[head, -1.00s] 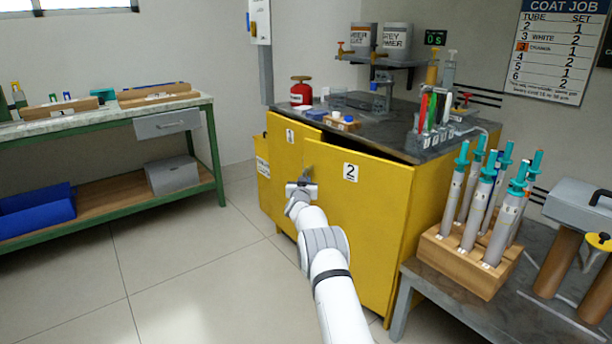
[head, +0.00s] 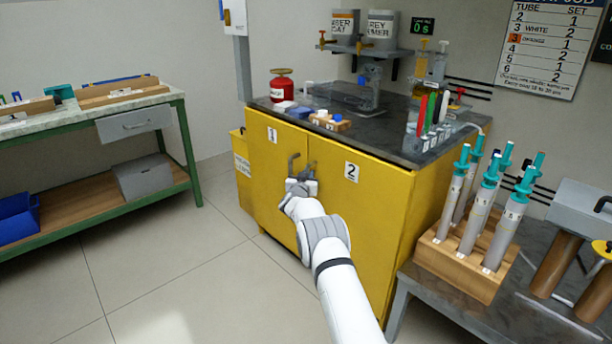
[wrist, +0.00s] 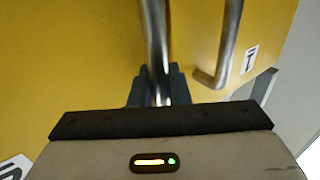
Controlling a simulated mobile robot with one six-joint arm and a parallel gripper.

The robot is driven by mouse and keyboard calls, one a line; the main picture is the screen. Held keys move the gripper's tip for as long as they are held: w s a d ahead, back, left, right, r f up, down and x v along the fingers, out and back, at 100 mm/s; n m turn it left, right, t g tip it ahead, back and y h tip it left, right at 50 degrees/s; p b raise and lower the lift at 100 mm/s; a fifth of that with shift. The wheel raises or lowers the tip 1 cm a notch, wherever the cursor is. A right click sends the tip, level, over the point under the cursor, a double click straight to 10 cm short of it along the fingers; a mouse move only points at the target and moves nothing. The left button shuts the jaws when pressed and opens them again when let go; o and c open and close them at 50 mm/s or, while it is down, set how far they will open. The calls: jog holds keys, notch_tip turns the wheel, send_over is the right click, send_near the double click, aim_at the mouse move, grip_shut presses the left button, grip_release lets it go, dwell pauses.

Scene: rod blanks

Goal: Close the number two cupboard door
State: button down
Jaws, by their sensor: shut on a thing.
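The number two cupboard door (head: 365,225) is yellow with a white label 2 and looks flush or nearly flush with the cupboard front. My gripper (head: 302,184) is at the door's left edge, shut on its grey bar handle (head: 313,167). In the wrist view the gripper's dark fingers (wrist: 155,88) are around that steel handle (wrist: 156,35), and part of the label 2 (wrist: 12,169) shows at the lower left. The number one door (head: 268,180) is beside it, looks shut, and its handle (wrist: 228,45) stands just to the right in the wrist view.
The dark cupboard top (head: 390,145) carries a red can (head: 282,86) and other items. A side table at the right holds a wooden rack (head: 462,262) of teal-topped tubes. A green-framed bench (head: 190,150) stands at the left. The floor between is clear.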

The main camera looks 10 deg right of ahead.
jog(key=shift+d+r, duration=0.15)
jog(key=shift+d, duration=0.55)
jog(key=c, duration=1.4)
grip_release()
jog(key=shift+s+a, duration=0.1)
jog(key=shift+a, duration=0.1)
jog(key=shift+a, duration=0.1)
jog(key=shift+s+a, duration=0.1)
jog(key=p+v, duration=0.2)
jog(key=v, duration=0.5)
jog(key=shift+s+a, duration=0.25)
jog(key=shift+a, duration=0.15)
